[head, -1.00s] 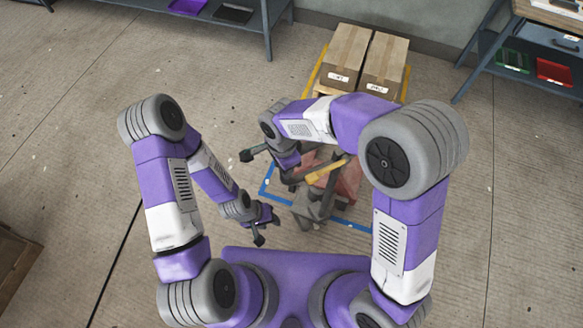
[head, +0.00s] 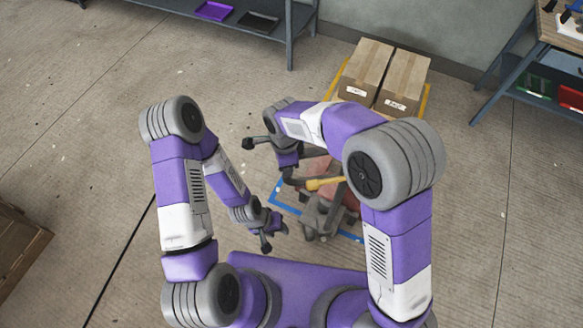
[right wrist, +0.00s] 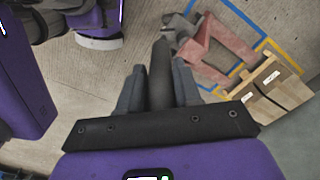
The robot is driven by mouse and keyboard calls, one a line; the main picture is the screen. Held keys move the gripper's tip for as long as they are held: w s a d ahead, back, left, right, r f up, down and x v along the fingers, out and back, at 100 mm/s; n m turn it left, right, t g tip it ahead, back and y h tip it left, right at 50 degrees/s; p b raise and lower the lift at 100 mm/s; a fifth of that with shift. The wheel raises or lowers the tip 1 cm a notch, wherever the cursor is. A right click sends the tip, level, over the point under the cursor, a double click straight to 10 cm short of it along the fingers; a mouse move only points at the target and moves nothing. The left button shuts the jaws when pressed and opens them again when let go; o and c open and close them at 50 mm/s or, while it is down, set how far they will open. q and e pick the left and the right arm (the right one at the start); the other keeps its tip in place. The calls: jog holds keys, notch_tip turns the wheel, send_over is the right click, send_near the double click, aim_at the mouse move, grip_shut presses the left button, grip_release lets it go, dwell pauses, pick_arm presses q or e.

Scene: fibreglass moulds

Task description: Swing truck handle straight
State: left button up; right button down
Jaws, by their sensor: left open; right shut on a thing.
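The truck (head: 328,216) stands in front of me in the head view, with a grey front end and a red body partly hidden under my right arm. A yellow part (head: 325,184) shows beside the dark bars of its handle. My right gripper (head: 288,171) is shut on the handle, largely hidden by its own wrist. In the right wrist view the dark handle bar (right wrist: 161,72) lies between the two grey fingers, and the red truck body (right wrist: 220,50) lies beyond. My left gripper (head: 272,236) is open and empty, low and left of the truck's front end.
A shelf (head: 290,45) stands at the back left, a workbench (head: 495,75) at the back right, a wooden crate (head: 20,245) at left.

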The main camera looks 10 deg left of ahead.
jog(key=shift+w+a+m, duration=0.3)
jog(key=shift+w+a, duration=0.05)
jog(key=shift+a, duration=0.45)
jog(key=shift+w, duration=0.1)
jog(key=shift+w+a+r+m+p, duration=0.1)
jog(key=shift+w+a+m+p, duration=0.35)
jog(key=shift+w, duration=0.35)
jog(key=shift+w+a+m+p, duration=0.3)
jog(key=shift+w+a+m, duration=0.3)
jog(key=shift+w, duration=0.2)
jog(key=shift+w+a+r+m+p, duration=0.1)
jog(key=shift+w+a+m+p, duration=0.35)
jog(key=shift+w, duration=0.35)
